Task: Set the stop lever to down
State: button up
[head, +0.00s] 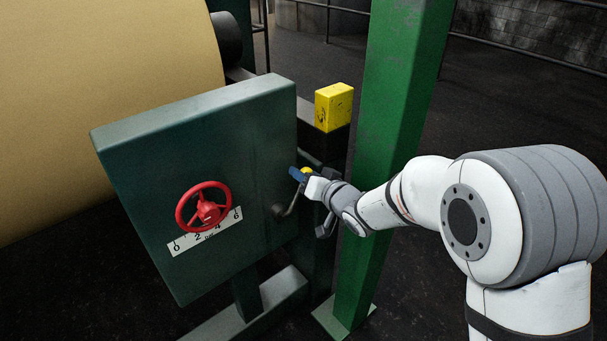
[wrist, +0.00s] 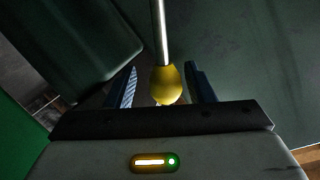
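The stop lever is a metal rod (wrist: 160,35) with a yellow ball knob (wrist: 166,85) on its end. In the head view its dark pivot (head: 279,211) sits on the right part of the green panel's face. The rod slants up and right from there to the yellow knob (head: 306,170), so the lever is raised. My gripper (head: 299,174) is at the knob. In the wrist view its two blue fingers (wrist: 163,88) stand apart on either side of the knob, with a gap on the left and a narrower one on the right. Part of the rod is hidden in the head view.
The dark green panel (head: 130,165) also carries a red handwheel (head: 186,222) over a numbered scale (head: 178,247). A green post (head: 400,90) stands close beside my arm. A yellow block (head: 333,106) is behind the panel, and a large tan roll (head: 90,70) is at left.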

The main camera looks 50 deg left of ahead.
jog(key=v, duration=0.8)
jog(key=shift+p, duration=0.3)
jog(key=shift+a, duration=0.1)
